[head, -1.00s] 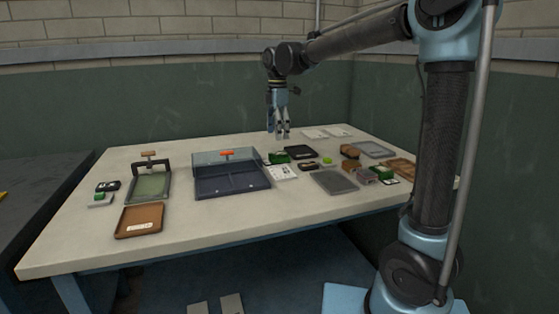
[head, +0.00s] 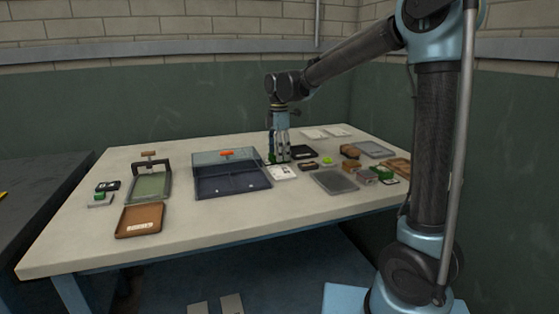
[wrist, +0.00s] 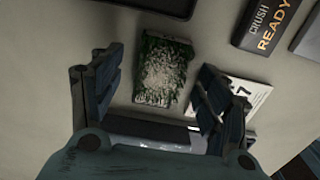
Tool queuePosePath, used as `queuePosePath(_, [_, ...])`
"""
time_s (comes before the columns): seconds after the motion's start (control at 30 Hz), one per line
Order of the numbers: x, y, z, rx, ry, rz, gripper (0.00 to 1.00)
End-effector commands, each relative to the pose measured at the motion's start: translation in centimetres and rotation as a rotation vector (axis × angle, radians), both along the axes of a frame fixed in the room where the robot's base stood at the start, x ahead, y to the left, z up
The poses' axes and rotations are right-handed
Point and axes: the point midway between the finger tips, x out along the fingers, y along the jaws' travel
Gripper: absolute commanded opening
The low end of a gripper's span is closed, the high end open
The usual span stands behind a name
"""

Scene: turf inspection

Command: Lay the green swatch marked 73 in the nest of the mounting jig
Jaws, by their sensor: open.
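A turf swatch (wrist: 163,72), green at its edges with a pale fibrous top, lies on the table between the fingers of my open gripper (wrist: 158,88) in the wrist view. No number is readable on it. A white card (wrist: 243,100) with a partly hidden number ending in 7 lies beside the right finger. In the head view my gripper (head: 279,160) points down at the table's middle back and mostly hides the swatch. A framed fixture with a green bed (head: 149,188) and a wooden-handled bar stands at the left; it may be the mounting jig, but no marking confirms this.
A dark-blue box (head: 230,181) with a clear back and orange handle stands left of my gripper. A brown tray (head: 140,220) lies at the front left. Grey trays, blocks and another green piece (head: 382,172) crowd the right. A "CRUSH READY" plate (wrist: 267,22) lies near the swatch.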

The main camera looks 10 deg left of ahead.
Motion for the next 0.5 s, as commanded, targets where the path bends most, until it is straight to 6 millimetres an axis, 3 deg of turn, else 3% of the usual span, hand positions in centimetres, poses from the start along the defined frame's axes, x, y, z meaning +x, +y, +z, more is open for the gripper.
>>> queuePosePath(0.07, [-0.01, 0.01, 0.01, 0.0, 0.0, 0.0, 0.65])
queuePosePath(0.1, [-0.01, 0.01, 0.01, 0.0, 0.0, 0.0, 0.56])
queuePosePath(0.23, [0.0, 0.01, 0.02, 0.0, 0.0, 0.0, 0.34])
queuePosePath(0.5, [-0.01, 0.01, 0.03, 0.0, 0.0, 0.0, 0.32])
